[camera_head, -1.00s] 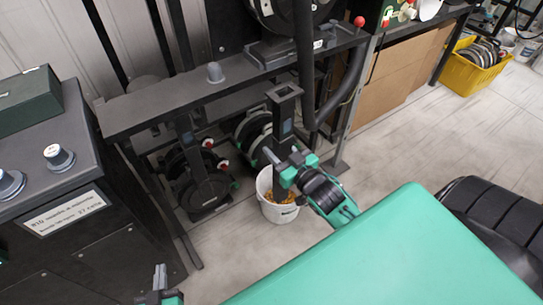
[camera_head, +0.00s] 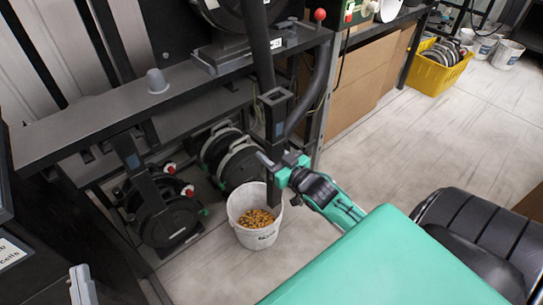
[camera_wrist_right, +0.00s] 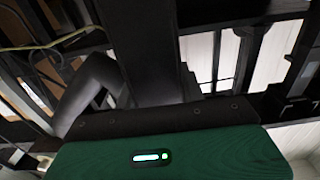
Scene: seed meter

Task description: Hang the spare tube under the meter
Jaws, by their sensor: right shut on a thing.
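The spare tube (camera_head: 276,135) is a dark, upright, square tube with an open top and a small blue label. My right gripper (camera_head: 274,168) is shut on its lower part, above the white bucket. The tube's top stands just below and in front of the bench rail, overlapping a thick black hose (camera_head: 263,55). The meter (camera_head: 225,50), a dark housing with a round disc, sits on the rail above and left; its underside is hidden. In the right wrist view a dark upright shape, probably the tube, rises behind my green gripper body (camera_wrist_right: 170,155). My left gripper (camera_head: 82,285) shows only partly at bottom left.
A white bucket (camera_head: 243,232) of yellow seeds stands on the floor below the tube. Dark row units (camera_head: 170,218) stand left of it under the rail (camera_head: 100,118). A yellow crate (camera_head: 428,76) is far right.

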